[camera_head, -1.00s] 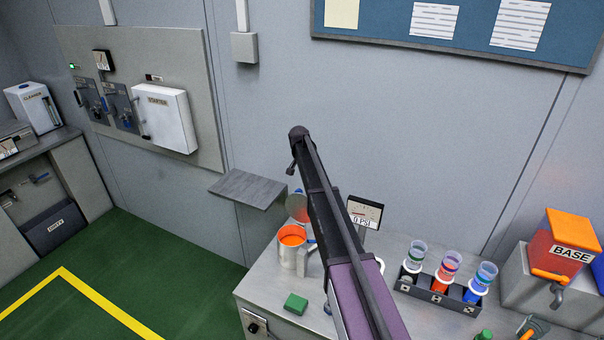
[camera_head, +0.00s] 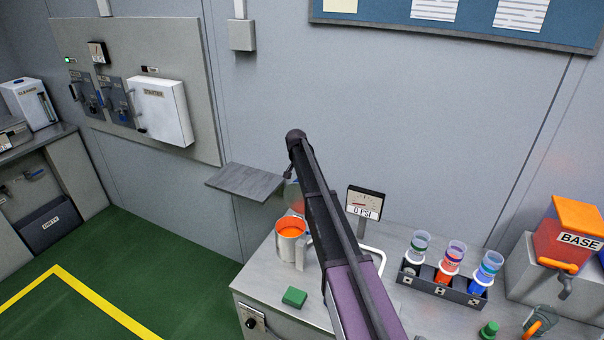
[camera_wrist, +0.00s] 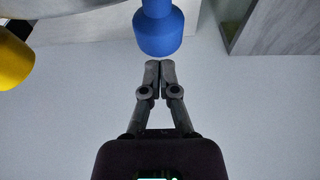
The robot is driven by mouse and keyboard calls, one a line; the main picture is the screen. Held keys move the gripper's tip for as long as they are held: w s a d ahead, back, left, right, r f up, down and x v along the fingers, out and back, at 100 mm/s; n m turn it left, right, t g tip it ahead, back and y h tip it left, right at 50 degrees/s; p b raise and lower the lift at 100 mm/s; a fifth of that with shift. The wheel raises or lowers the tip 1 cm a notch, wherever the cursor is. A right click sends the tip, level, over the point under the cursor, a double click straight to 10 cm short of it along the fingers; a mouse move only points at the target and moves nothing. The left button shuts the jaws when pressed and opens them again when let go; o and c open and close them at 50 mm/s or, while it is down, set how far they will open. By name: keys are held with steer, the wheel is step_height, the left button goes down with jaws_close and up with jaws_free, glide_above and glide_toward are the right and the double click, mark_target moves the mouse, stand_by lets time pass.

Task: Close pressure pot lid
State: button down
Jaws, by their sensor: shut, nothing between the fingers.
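The pressure pot (camera_head: 290,252) is an open metal can with bright orange inside, standing at the left of the metal bench. In the wrist view my gripper (camera_wrist: 159,66) is shut and empty. Its fingertips point at a blue cylindrical knob (camera_wrist: 158,35) just ahead, with a small gap in the picture. I cannot tell whether the knob belongs to the lid.
A grey shelf (camera_head: 247,182) juts from the wall left of the lid. A gauge (camera_head: 364,203) reading 0 PSI stands right of my arm. A green block (camera_head: 294,297) lies in front of the pot. A cup rack (camera_head: 440,287) is farther right. A yellow part (camera_wrist: 12,58) shows at the wrist view's left.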

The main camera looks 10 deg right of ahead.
steer(key=shift+s+a, duration=0.35)
steer(key=shift+s, duration=0.15)
steer(key=shift+r, duration=0.1)
steer(key=shift+s, duration=0.1)
